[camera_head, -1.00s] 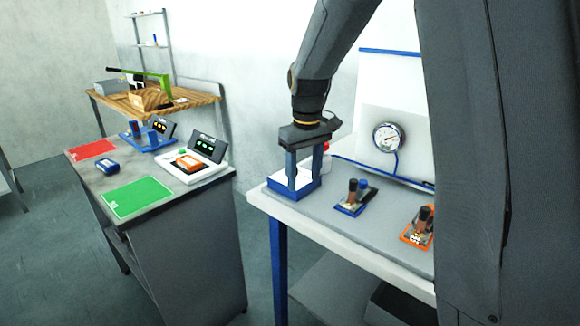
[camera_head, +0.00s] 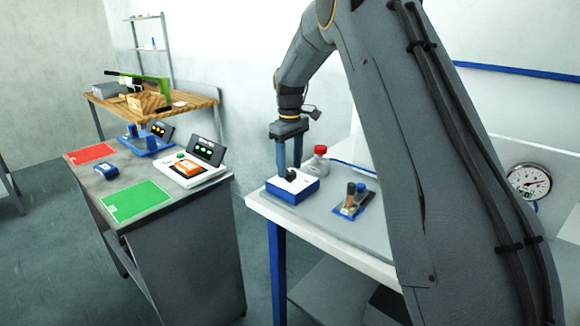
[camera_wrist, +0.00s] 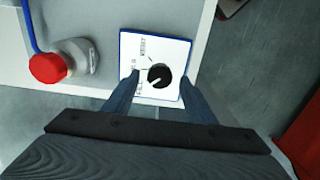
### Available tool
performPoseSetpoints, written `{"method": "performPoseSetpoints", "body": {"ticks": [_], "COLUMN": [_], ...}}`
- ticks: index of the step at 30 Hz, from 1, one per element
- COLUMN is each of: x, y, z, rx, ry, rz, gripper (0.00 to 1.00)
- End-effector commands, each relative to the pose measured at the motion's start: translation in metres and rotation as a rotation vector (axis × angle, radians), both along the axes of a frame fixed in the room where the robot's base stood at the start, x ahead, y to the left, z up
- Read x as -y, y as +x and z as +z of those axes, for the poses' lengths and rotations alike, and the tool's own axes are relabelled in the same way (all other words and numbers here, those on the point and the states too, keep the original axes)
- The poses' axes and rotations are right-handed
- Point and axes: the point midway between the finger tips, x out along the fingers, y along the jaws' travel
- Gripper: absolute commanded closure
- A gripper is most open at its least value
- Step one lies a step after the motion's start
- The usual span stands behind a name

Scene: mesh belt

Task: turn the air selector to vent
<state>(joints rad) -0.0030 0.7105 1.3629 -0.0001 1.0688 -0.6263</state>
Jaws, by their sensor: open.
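The air selector is a blue box with a white top (camera_head: 306,184) and a black knob (camera_head: 291,174), at the near left corner of the white bench. In the wrist view, the knob (camera_wrist: 160,76) sits on the white panel (camera_wrist: 170,50), with VENT printed above it and other labels at its left, partly hidden. Its white pointer mark aims to the lower left, away from VENT. My gripper (camera_head: 289,168) is open at the box. In the wrist view, its fingers (camera_wrist: 158,84) flank the knob with gaps on both sides. Their exact height over the panel is unclear.
A gauge (camera_head: 529,182) is at far right. A grey bench (camera_head: 85,181) stands left.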

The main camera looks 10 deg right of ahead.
Motion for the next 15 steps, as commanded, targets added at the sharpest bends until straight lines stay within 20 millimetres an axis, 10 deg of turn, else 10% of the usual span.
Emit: {"method": "performPoseSetpoints", "body": {"ticks": [15], "x": [0.0], "y": [0.0], "z": [-0.017], "rx": [0.001], "ry": [0.001], "rz": [-0.001], "gripper": [0.56]}}
